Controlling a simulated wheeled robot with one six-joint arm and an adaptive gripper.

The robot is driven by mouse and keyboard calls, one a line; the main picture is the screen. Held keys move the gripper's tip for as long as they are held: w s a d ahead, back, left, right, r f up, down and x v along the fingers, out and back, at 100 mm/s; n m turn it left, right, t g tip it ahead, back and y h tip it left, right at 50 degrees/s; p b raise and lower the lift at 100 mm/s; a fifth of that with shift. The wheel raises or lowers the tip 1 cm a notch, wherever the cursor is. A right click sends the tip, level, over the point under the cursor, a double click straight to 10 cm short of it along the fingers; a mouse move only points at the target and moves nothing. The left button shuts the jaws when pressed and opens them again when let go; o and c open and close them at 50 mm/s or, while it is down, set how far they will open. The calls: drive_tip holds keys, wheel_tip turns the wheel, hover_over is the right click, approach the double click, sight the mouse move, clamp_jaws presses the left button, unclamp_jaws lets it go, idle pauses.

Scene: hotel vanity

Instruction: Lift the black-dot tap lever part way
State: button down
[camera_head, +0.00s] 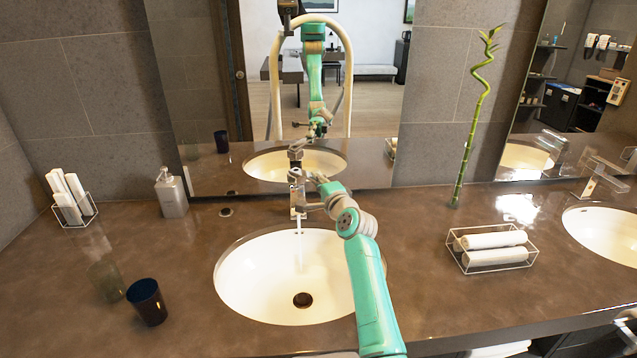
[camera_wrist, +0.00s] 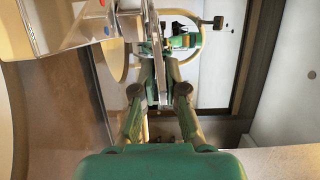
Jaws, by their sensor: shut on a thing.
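The tap (camera_head: 297,200) stands at the back of the left basin (camera_head: 250,278), and a thin stream of water falls from it. My gripper (camera_head: 312,183) reaches the tap's top from the right. In the wrist view, my gripper (camera_wrist: 159,66) is shut on a thin metal lever (camera_wrist: 157,82), which lies between its fingers. The shiny tap body (camera_wrist: 60,22) fills the upper left there, with a red mark and a blue mark. I cannot make out a black dot. My gripper hides much of the lever in the head view.
A soap dispenser (camera_head: 171,195), a dark cup (camera_head: 147,302) and a clear glass (camera_head: 106,281) stand left of the basin. A wire rack of rolled towels (camera_head: 492,250) and a bamboo stalk (camera_head: 466,140) are on the right. The mirror (camera_head: 200,90) rises close behind the tap.

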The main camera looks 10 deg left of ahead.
drive_tip(key=c, duration=1.4)
unclamp_jaws()
drive_tip(key=shift+r, duration=0.55)
drive_tip(key=shift+o, duration=0.6)
drive_tip(key=shift+f, duration=0.2)
drive_tip(key=v, duration=1.2)
